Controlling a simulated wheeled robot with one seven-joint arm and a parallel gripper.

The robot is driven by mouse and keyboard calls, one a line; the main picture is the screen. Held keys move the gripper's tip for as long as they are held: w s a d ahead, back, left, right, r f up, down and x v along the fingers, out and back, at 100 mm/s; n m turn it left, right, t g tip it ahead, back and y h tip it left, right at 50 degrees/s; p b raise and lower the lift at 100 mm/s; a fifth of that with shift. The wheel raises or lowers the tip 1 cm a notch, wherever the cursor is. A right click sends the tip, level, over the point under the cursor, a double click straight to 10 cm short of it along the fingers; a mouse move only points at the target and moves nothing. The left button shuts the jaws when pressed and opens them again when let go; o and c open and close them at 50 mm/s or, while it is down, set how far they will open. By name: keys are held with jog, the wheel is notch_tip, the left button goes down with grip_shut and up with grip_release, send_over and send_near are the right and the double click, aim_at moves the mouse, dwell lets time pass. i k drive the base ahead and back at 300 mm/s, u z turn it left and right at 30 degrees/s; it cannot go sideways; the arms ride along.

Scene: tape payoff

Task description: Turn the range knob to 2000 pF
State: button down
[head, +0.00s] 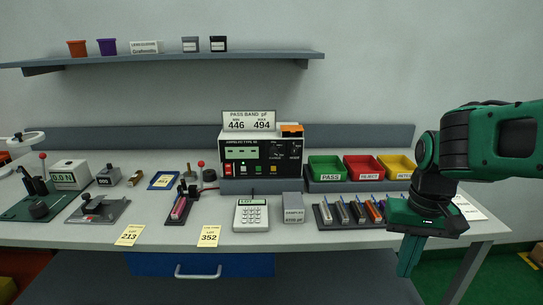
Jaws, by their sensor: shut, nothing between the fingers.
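The capacitance meter (228,145) stands at the back middle of the bench. It has a green display showing dashes, a row of small lit buttons and a black panel on its right half. The range knob (276,154) appears to be the dark dial on that black panel; its pointer and the range markings are too small to read. My gripper (407,262) hangs at the right, pointing down in front of the bench's front edge, well to the right of the meter and apart from it. Its fingers are shut and empty.
Green, red and yellow bins (364,172) stand right of the meter. A sign (249,120) stands on the meter. Fixtures (98,207) fill the left.

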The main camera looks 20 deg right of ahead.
aim_at(273, 152)
jog(key=z, duration=1.55)
jog(key=k, duration=1.55)
jog(key=u, duration=0.95)
jog(key=i, duration=1)
